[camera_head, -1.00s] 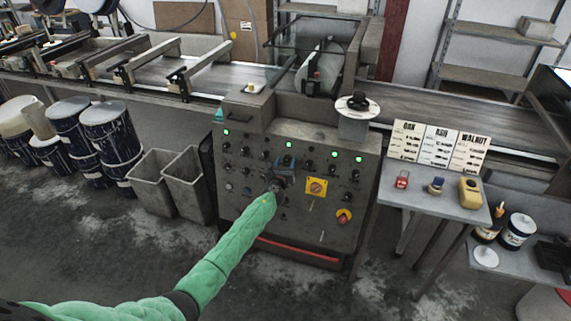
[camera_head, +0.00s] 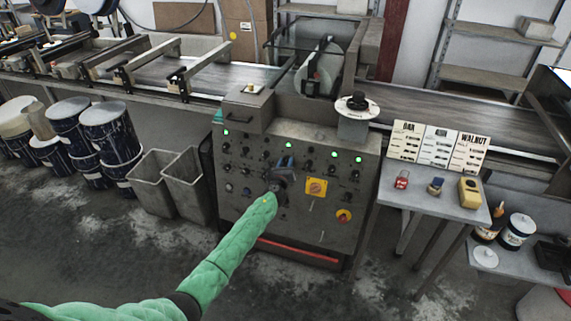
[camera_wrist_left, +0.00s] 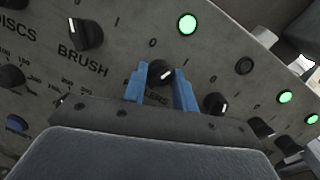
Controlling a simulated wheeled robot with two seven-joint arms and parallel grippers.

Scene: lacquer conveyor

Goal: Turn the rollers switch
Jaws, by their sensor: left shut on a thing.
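The rollers switch is a small black knob (camera_wrist_left: 160,72) with a pale mark on the grey control panel (camera_head: 232,200). In the left wrist view its label is partly covered, with only "LERS" showing between the fingers. My left gripper (camera_head: 283,166) is at the panel, its blue fingers shut on this knob, one on each side; it also shows in the left wrist view (camera_wrist_left: 161,88). A lit green lamp (camera_wrist_left: 187,24) is above the knob. My right gripper is not in view.
The brush knob (camera_wrist_left: 86,34) is left of the rollers knob, and another black knob (camera_wrist_left: 215,103) is close on the right. A yellow plate with a switch (camera_head: 316,187) and a red knob (camera_head: 344,215) are right of my gripper. Grey bins (camera_head: 185,183) stand left of the panel.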

